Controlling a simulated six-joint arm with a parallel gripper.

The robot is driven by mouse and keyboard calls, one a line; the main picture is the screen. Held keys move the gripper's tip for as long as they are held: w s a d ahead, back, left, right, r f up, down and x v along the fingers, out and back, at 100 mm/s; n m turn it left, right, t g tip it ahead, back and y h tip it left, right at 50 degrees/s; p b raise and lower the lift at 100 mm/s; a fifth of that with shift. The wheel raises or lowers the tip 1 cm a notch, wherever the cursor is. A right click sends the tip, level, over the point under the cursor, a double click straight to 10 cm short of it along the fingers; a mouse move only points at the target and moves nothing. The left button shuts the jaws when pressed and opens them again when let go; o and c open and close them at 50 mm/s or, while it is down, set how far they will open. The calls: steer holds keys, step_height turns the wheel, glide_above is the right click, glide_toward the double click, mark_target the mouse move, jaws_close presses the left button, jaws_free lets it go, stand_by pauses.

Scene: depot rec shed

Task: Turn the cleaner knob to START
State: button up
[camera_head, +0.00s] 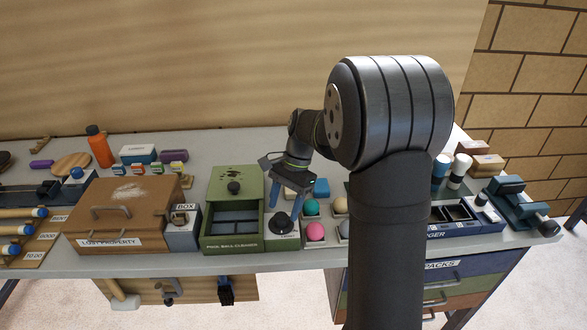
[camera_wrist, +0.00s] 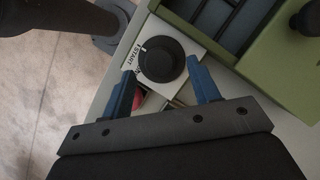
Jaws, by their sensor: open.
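The green cleaner box (camera_head: 235,237), labelled on its front, stands on the table with a dark knob (camera_head: 283,221) on a pale panel at its right side. In the wrist view the round black knob (camera_wrist: 161,58) sits on a white plate (camera_wrist: 187,37). START is printed on the plate beside the knob; other lettering there is partly hidden. A small pale mark shows at the knob's rim, on the START side. My gripper (camera_head: 287,202) is above the knob. In the wrist view its blue fingers (camera_wrist: 160,68) are open, one on each side of the knob, with visible gaps.
Coloured balls (camera_head: 315,232) in holders stand close to the right of the knob. A small grey box (camera_head: 183,233) and the brown lost-property box (camera_head: 122,215) stand left of the cleaner. An orange bottle (camera_head: 99,147) is at the back left. The table's front edge is near.

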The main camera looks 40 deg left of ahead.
mark_target(281, 224)
steer(key=v, duration=1.5)
steer(key=shift+s+f, duration=0.1)
steer(key=shift+s, duration=0.05)
steer(key=x, duration=1.7)
steer(key=shift+f, duration=0.2)
steer(key=shift+r, duration=0.1)
